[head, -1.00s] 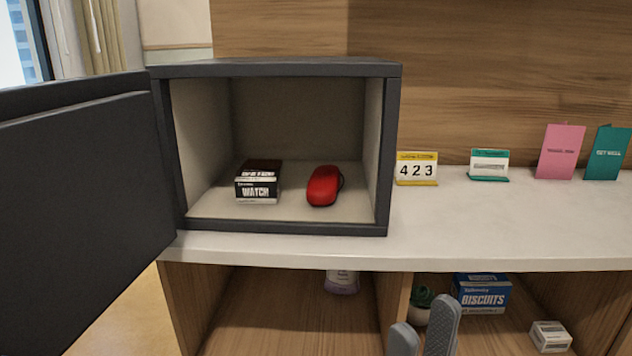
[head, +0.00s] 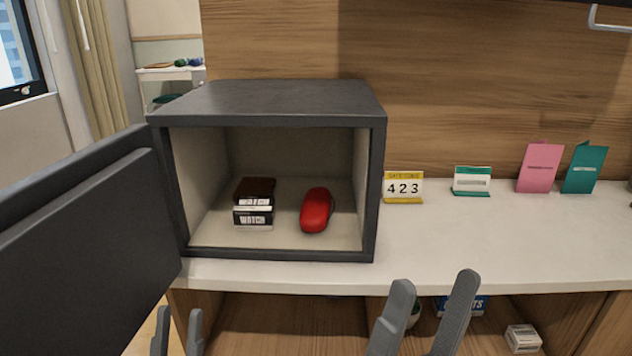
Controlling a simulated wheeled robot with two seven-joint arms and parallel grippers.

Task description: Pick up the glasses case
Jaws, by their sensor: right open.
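The red glasses case (head: 316,210) lies on the floor of the open dark grey safe (head: 270,98), to the right of a small stack of dark boxes. My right gripper (head: 432,285) is open and empty, in front of the counter, below and to the right of the case. My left gripper (head: 180,320) shows only its fingertips at the bottom edge, below the safe's left side. Its two fingers are apart with nothing seen between them.
The safe's door (head: 75,245) is swung open to the left. The watch boxes (head: 254,203) stand beside the case. On the counter (head: 500,240) stand a yellow number sign (head: 403,188), a green sign (head: 472,181) and pink (head: 540,168) and teal (head: 583,168) cards. The counter front is clear.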

